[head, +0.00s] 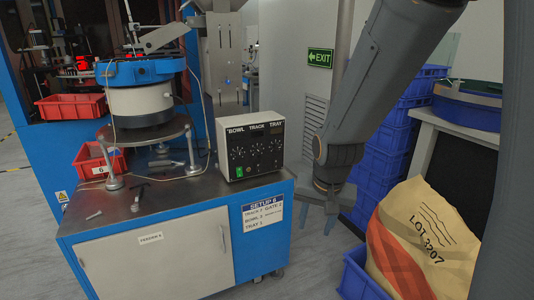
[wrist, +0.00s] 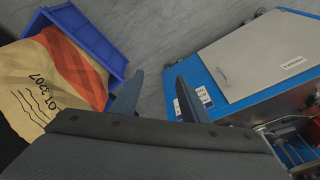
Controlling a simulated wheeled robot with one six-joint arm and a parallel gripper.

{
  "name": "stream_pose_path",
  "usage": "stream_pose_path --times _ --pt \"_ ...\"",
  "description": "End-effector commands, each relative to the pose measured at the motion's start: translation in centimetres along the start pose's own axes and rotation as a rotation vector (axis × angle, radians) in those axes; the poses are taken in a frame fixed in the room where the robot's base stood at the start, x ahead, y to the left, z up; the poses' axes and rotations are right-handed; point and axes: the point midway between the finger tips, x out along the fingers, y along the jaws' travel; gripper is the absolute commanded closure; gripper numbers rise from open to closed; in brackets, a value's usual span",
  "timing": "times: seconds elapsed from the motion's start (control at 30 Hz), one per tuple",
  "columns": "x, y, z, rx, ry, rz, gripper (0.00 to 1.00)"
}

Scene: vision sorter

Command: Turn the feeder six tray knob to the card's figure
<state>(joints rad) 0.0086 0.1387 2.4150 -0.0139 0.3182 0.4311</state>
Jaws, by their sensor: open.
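The feeder control box (head: 251,146) stands at the right end of the blue workbench top in the head view. Its front has a row of knobs under the labels BOWL, TRACK and TRAY; the tray knob (head: 276,145) is the rightmost. Its pointer is too small to read. The setup card (head: 263,214) on the bench front reads SETUP 6, with TRACK, GATE, BOWL and TRAY lines; the tray figure looks like 5 but is small. My gripper (head: 317,222) hangs right of the bench, apart from the box, open and empty. The wrist view shows its fingers (wrist: 158,98) spread over the floor.
A blue crate (wrist: 98,40) holds a sack marked LOT 3207 (head: 424,228), close right of my gripper. Stacked blue crates (head: 385,150) stand behind. Loose tools and a red bin (head: 97,160) lie left on the bench. Some floor between bench and crate is clear.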

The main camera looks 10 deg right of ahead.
Motion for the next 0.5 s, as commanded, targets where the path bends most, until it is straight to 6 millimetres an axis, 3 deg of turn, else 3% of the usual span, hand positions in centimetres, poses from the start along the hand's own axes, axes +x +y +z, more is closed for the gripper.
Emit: stream_pose_path --times 0.03,0.2,0.4,0.5 --pt "2.1 -1.4 -3.4 0.113 0.067 -0.033 0.59" --pt "6.1 -6.3 -14.2 0.533 0.274 -0.229 0.59" --pt "9.2 -11.6 -25.3 0.988 0.396 -0.583 0.59" --pt "10.1 -13.7 -29.5 1.172 0.4 -0.776 0.59"
